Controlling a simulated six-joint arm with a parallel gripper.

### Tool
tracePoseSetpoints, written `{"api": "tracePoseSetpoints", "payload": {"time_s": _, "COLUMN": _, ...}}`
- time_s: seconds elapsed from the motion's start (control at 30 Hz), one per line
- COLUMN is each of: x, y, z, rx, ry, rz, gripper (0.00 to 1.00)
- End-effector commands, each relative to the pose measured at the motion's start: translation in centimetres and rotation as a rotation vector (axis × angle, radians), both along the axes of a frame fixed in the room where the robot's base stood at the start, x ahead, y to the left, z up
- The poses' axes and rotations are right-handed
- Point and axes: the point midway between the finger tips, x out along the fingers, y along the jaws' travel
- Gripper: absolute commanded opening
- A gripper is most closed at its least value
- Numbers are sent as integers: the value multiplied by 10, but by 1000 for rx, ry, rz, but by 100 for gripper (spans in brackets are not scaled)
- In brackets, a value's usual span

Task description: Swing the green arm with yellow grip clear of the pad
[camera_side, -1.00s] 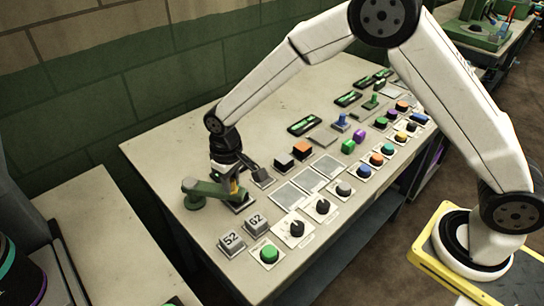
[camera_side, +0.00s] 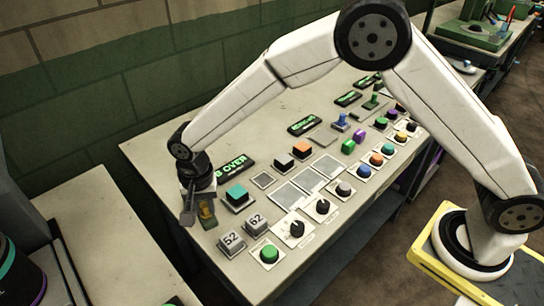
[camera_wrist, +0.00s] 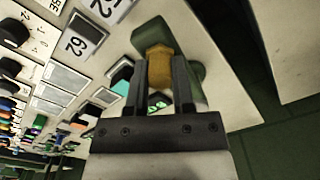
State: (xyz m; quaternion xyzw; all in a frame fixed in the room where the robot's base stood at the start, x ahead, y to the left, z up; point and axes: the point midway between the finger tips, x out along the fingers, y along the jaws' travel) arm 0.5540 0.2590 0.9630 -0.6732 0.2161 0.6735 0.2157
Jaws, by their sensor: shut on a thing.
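The green arm (camera_wrist: 150,34) has an upright yellow grip (camera_wrist: 160,69), which stands between my fingers in the wrist view. My gripper (camera_wrist: 160,80) is shut on that grip. In the side view, my gripper (camera_side: 198,205) is at the table's left end, and the yellow grip (camera_side: 207,213) shows beside it. Most of the green arm and its pivot are hidden behind my gripper there. The pad with a teal square button (camera_side: 237,194) lies to the right of the grip, uncovered and apart from it.
Blocks marked 52 (camera_side: 232,244) and 62 (camera_side: 256,224) stand in front of the teal button. A lit display (camera_side: 231,167) is behind it. A green button (camera_side: 269,253), knobs and several coloured buttons fill the table to the right. The table's left edge is close to my gripper.

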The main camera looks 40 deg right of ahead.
Motion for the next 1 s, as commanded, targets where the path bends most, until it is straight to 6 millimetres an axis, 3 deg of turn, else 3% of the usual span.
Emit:
{"api": "tracePoseSetpoints", "payload": {"time_s": 0.3, "x": 5, "y": 16, "z": 2, "rx": 3, "ry": -3, "rz": -138, "gripper": 0}}
{"api": "tracePoseSetpoints", "payload": {"time_s": 0.8, "x": 7, "y": 18, "z": 2, "rx": 6, "ry": -6, "rz": -163, "gripper": 0}}
{"api": "tracePoseSetpoints", "payload": {"time_s": 0.83, "x": 7, "y": 18, "z": 2, "rx": 6, "ry": -6, "rz": -163, "gripper": 39}}
{"api": "tracePoseSetpoints", "payload": {"time_s": 0.9, "x": 7, "y": 18, "z": 2, "rx": 5, "ry": -5, "rz": -162, "gripper": 62}}
{"api": "tracePoseSetpoints", "payload": {"time_s": 1.0, "x": 6, "y": 18, "z": 1, "rx": 3, "ry": -4, "rz": -162, "gripper": 65}}
